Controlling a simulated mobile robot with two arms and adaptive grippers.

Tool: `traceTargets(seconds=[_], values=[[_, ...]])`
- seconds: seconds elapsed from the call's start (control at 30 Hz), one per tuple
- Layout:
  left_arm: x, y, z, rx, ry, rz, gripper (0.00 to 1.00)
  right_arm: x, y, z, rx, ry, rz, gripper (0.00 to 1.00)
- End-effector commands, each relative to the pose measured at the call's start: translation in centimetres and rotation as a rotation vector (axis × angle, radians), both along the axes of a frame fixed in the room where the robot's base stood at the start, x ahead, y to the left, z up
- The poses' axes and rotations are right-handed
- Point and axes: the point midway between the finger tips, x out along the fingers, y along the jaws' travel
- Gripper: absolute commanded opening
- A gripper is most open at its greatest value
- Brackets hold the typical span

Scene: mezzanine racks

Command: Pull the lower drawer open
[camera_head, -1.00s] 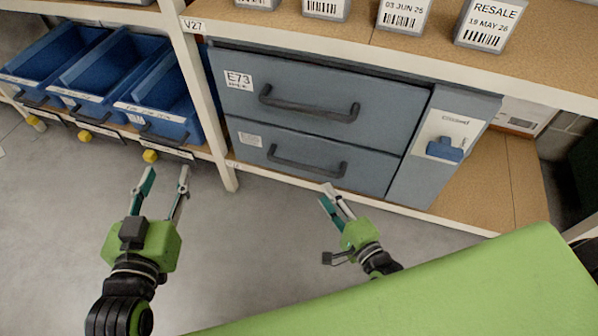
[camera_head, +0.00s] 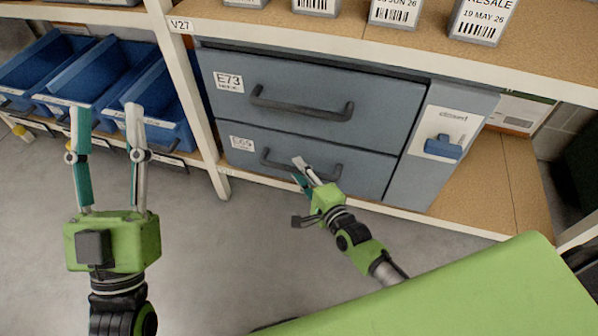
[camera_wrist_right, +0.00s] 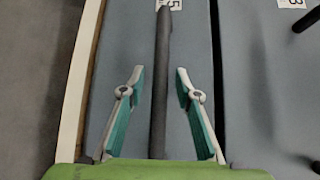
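The lower drawer (camera_head: 235,158) is shut in a grey-blue cabinet, with a label reading E69 and a dark bar handle (camera_head: 275,163). My right gripper (camera_head: 302,171) is in front of this handle, hiding part of it. In the right wrist view, the handle (camera_wrist_right: 161,85) runs between the open fingers of my right gripper (camera_wrist_right: 158,78), with a gap on each side. My left gripper (camera_head: 106,112) is open and empty, raised in front of the blue bins at the left.
The upper drawer (camera_head: 380,105), labelled E73, is shut above with its own bar handle. Blue bins (camera_head: 85,80) stand on the left shelf. A rack post (camera_head: 190,100) separates them from the cabinet. The grey floor in front is clear.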

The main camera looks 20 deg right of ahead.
Motion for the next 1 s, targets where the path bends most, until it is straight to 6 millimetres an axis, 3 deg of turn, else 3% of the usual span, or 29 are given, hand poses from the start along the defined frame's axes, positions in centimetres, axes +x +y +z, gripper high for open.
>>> traceTargets(seconds=[0.43,0.57,0.87,1.0], values=[[-0.9,0.1,0.9,-0.017,-0.057,-0.003,0.4,0.7,0.2,-0.1,0.0,0.0,0.0,0.3],[-0.8,0.1,0.9,-0.017,-0.056,-0.003,0.4,0.7,0.2,-0.1,0.0,0.0,0.0,0.0],[-0.6,0.1,0.9,-0.013,-0.045,-0.003,0.4,0.5,0.3,0.0,0.001,0.001,0.001,0.0],[0.6,-0.1,-0.7,0.012,0.048,0.003,0.4,-0.3,0.8,0.0,0.003,0.001,0.001,0.0]])
